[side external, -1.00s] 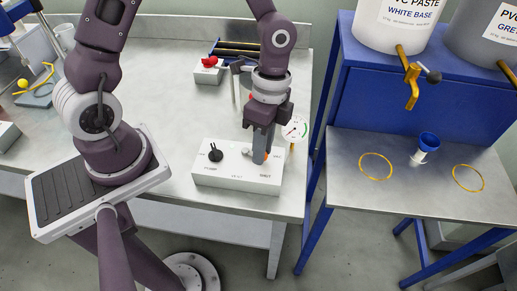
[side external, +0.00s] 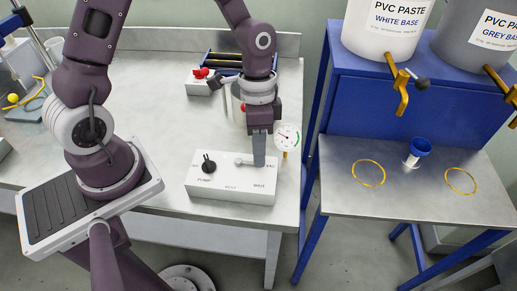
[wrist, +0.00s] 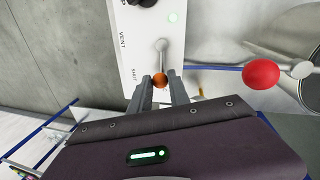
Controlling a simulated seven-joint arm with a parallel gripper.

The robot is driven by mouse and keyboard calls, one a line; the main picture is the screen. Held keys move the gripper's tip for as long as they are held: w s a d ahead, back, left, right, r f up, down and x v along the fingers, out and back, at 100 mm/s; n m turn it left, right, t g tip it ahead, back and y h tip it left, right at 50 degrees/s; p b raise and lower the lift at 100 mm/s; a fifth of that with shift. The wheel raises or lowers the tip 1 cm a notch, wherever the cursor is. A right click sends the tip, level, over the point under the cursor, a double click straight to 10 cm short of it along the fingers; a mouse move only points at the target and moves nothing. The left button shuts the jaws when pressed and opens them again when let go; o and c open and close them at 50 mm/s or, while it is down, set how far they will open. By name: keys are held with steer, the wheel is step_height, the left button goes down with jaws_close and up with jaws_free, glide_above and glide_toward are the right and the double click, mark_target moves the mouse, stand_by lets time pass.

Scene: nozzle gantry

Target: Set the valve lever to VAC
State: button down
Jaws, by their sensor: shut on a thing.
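The white valve box (side external: 232,190) stands near the front right of the bench, marked PUMP, VENT, SHUT and VAC. Its metal lever (side external: 245,162) points right toward VAC in the side view. In the wrist view the lever (wrist: 161,58) runs from its hub to an orange ball tip (wrist: 160,79), and the SHUT label is left of the tip. My gripper (side external: 259,165) points down at the lever's end and hides the ball there. In the wrist view my gripper (wrist: 161,84) is shut on the ball, a finger on each side. A black PUMP knob (side external: 208,163) is on the box's left.
A round gauge (side external: 288,136) stands just behind and right of the box. A small box with a red knob (side external: 200,82) is farther back. A red ball handle (wrist: 262,74) shows right of my gripper. A blue stand with paste buckets (side external: 388,22) is to the right.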

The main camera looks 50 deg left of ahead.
stand_by(0.3)
steer(key=c, duration=1.3)
jaws_free()
steer(key=shift+o, duration=0.2)
step_height(320, 180, up, 7)
steer(key=a, duration=0.1)
steer(key=shift+w, duration=0.4)
steer(key=shift+a, duration=0.15)
step_height(320, 180, up, 8)
steer(key=n+t+y, duration=0.2)
steer(key=t, duration=0.1)
glide_above(235, 161)
steer(key=s+a+r+n+t, duration=0.2)
steer(key=s+r+n+t, duration=0.1)
steer(key=s, duration=0.5)
step_height(235, 161, up, 3)
steer(key=shift+s+a+f+n+t, duration=0.1)
steer(key=shift+s+a+n+t, duration=0.25)
steer(key=shift+n, duration=0.45)
